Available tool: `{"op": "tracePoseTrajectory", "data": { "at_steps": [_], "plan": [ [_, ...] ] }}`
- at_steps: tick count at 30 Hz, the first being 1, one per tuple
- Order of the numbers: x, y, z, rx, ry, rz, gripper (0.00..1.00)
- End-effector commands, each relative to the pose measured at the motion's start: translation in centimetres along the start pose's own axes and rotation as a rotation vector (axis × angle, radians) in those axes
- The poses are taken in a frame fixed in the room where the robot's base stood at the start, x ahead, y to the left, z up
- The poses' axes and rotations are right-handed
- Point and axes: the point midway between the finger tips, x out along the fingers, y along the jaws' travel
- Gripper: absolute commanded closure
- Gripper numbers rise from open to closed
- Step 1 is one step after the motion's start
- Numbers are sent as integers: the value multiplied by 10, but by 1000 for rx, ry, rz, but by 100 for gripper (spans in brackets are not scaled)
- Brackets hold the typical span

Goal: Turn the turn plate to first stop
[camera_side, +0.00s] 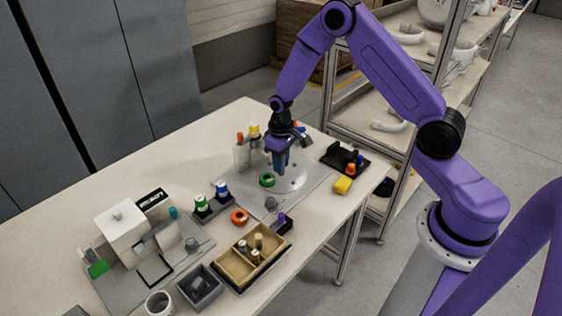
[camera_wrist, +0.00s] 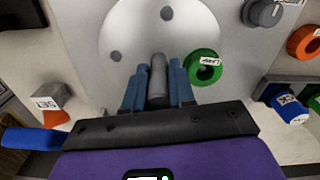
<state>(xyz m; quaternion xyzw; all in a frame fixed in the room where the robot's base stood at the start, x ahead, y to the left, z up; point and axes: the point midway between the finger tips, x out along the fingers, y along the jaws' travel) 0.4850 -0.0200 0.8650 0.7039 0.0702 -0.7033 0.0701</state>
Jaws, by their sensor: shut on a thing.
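The turn plate (camera_side: 295,181) is a pale grey disc on a grey base panel on the table. In the wrist view the plate (camera_wrist: 128,35) shows dark round spots and an upright grey peg (camera_wrist: 158,66) near its edge. My gripper (camera_side: 281,173) points down at the plate. In the wrist view my gripper's blue fingers (camera_wrist: 158,92) are shut on the peg, one on each side. A green ring (camera_wrist: 204,67) with a white label sits just right of the fingers; it also shows in the side view (camera_side: 267,180). The peg is hidden in the side view.
A grey knob (camera_wrist: 263,12) and an orange ring (camera_wrist: 304,43) lie to the right in the wrist view. Bottles (camera_side: 241,153) stand close behind my gripper.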

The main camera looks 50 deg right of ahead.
Motion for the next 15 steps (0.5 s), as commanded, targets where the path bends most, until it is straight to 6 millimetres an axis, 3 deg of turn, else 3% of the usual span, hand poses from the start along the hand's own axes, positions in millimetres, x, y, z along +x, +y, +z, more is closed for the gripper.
{"op": "tracePoseTrajectory", "data": {
  "at_steps": [15],
  "plan": [
    [0, -1, 0, 258, -4, 0, 100]
  ]
}}
